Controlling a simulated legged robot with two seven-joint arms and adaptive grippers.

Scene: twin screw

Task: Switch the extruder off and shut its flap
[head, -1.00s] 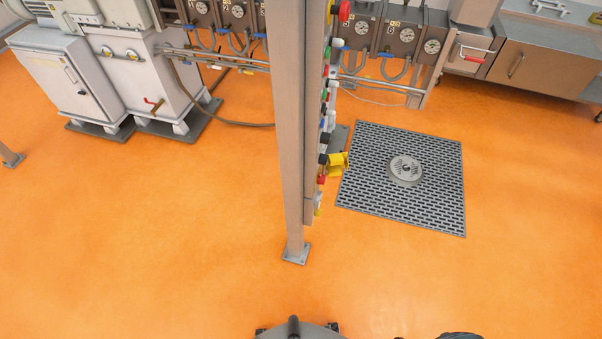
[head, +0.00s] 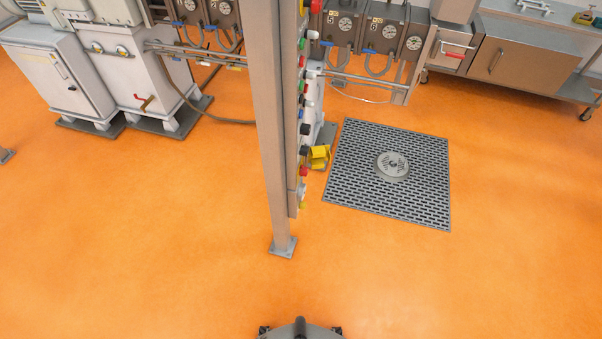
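The extruder (head: 372,42) runs along the back, with a row of dark barrel blocks carrying round gauges. A narrow control panel (head: 303,120) on a metal post (head: 270,130) is seen edge-on. Its side shows several coloured knobs and buttons, including red, green, white and black ones. A yellow part (head: 319,155) sticks out low beside the panel. I cannot tell which control is the off switch. A metal box with a red handle (head: 458,44) is at the extruder's right end. I cannot tell whether this is the flap. Neither gripper can be made out.
A grey floor grate (head: 420,200) with a round drain (head: 392,166) lies right of the post. Grey cabinets (head: 62,75) stand at the back left. A wheeled metal bench (head: 525,48) stands at the back right. The orange floor in front is clear.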

